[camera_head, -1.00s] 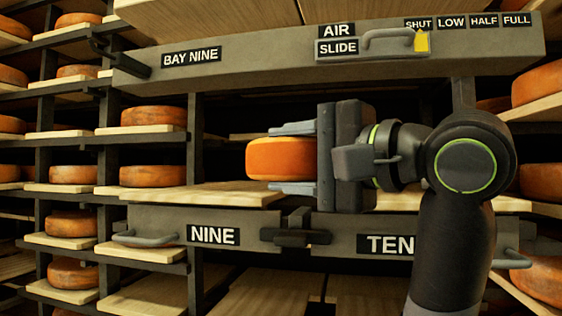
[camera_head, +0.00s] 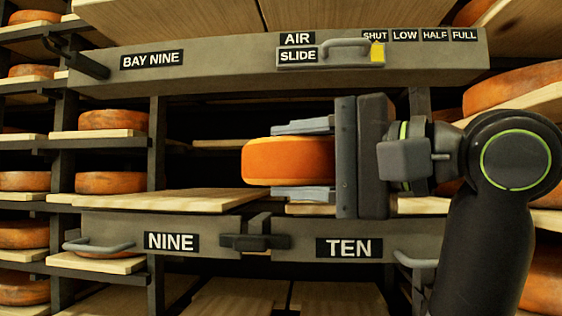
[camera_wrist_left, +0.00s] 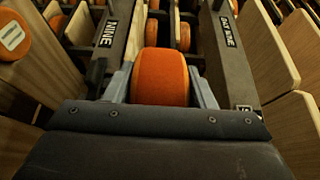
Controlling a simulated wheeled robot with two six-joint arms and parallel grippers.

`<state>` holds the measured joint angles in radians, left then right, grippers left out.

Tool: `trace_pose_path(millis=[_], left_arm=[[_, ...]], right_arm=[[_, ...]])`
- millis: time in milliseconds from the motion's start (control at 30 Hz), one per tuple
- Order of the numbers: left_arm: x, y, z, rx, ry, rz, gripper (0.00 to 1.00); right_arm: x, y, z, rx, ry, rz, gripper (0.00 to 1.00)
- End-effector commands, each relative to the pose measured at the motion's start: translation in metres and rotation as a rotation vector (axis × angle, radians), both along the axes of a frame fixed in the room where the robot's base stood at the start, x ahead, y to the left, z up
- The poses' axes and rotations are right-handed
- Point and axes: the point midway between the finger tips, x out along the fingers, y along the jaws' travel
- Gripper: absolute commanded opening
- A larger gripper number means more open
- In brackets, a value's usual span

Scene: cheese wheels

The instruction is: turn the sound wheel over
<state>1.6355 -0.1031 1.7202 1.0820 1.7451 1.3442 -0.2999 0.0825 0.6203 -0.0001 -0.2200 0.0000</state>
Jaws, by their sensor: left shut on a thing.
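The orange cheese wheel (camera_head: 262,162) is held flat, its faces up and down, in front of the dark opening between the bay nine beam and the shelf boards. My left gripper (camera_head: 278,160) is shut on it, one finger above and one below. The lower finger is close over the boards; I cannot tell if it touches them. In the left wrist view the wheel (camera_wrist_left: 160,75) sits between the two fingers (camera_wrist_left: 162,88). Its far side is hidden. My right gripper is not in view.
The bay nine beam (camera_head: 230,68) with the air slide handle (camera_head: 345,47) and a yellow pointer (camera_head: 377,52) at SHUT runs above. A bare board (camera_head: 170,200) lies left of the wheel. Fronts NINE (camera_head: 120,230) and TEN (camera_head: 400,240) are below, with a dark latch (camera_head: 255,242) between. Racks of other wheels (camera_head: 110,182) stand left.

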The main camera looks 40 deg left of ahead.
Motion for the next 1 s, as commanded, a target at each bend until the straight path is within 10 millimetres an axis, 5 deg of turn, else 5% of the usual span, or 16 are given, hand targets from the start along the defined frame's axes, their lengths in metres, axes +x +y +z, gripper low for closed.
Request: trace_pose_path(millis=[1000], left_arm=[[0.005, -0.064, 0.003, 0.004, -0.003, 0.0, 0.0]], right_arm=[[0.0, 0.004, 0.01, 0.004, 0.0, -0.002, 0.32]])
